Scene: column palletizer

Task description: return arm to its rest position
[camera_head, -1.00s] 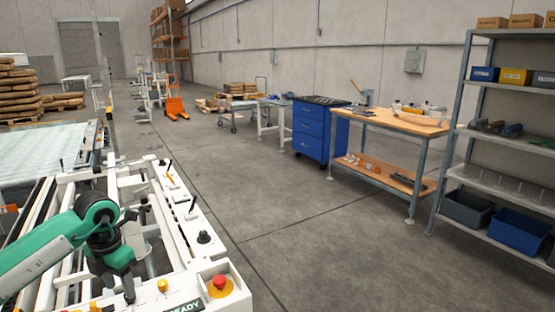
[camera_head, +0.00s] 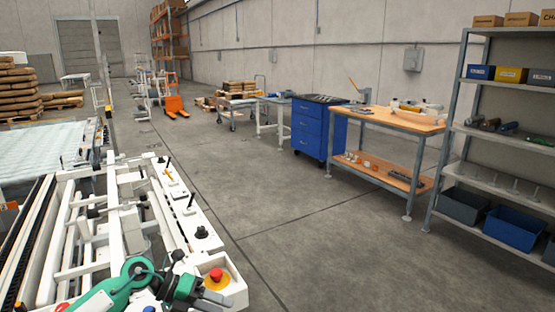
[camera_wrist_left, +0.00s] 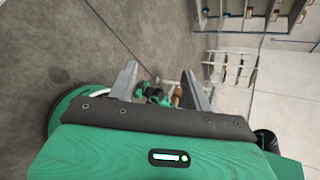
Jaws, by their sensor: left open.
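My left arm, green and white with dark joints, crosses the bottom of the head view. My left gripper (camera_head: 212,296) is at its right end, close to the front corner of the white machine frame (camera_head: 190,215), just below the red button (camera_head: 216,274). In the left wrist view my left gripper (camera_wrist_left: 160,84) shows two grey fingers spread wide with nothing between them. Small green and dark parts appear beyond the fingers, too small to tell apart. My right gripper is not in the head view.
The conveyor machine fills the left side. A wooden workbench (camera_head: 402,122), a blue drawer cabinet (camera_head: 311,132) and a grey shelf rack (camera_head: 449,128) stand at the right. The concrete floor (camera_head: 310,235) between them is clear.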

